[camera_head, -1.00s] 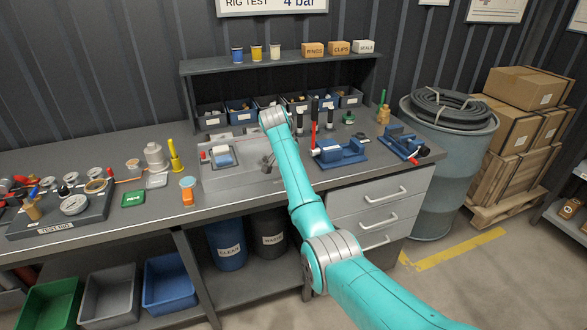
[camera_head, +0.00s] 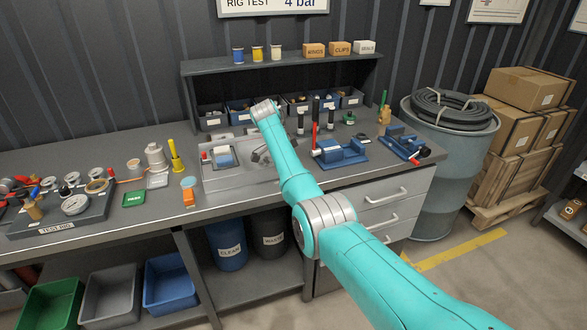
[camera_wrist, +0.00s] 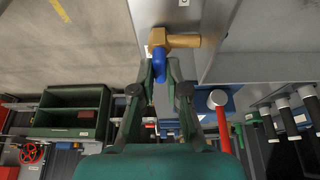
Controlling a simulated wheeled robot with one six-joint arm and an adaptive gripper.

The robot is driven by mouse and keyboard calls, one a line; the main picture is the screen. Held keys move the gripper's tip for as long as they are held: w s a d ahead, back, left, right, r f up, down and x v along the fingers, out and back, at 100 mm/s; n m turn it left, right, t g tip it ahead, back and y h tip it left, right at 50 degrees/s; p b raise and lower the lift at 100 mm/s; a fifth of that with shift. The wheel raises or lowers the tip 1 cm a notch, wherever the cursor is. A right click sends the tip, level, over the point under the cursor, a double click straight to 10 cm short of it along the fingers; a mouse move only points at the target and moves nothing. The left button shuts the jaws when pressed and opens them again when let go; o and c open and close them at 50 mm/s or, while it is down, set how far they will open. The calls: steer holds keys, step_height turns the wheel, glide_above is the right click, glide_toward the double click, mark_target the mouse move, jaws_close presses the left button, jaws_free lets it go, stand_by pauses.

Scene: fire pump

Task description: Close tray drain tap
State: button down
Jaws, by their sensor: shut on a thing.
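The tray drain tap shows in the wrist view as a brass body (camera_wrist: 180,41) with a blue lever handle (camera_wrist: 160,64). My gripper (camera_wrist: 164,66) has its two fingers on either side of the blue handle and is shut on it. The brass body lies just beyond the fingertips, against a pale grey surface. In the head view my gripper (camera_head: 262,156) is low over the grey tray (camera_head: 225,182), partly covered by my arm. The tap cannot be made out in the head view.
A blue vise (camera_head: 340,152) stands right of my arm on the bench. A red-handled tool (camera_wrist: 221,120) and several dark-handled tools show right in the wrist view. A shelf (camera_head: 280,63) with bins beneath stands behind.

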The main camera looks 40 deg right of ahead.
stand_by(0.4)
steer(key=c, duration=1.2)
jaws_free()
steer(key=v, duration=1.2)
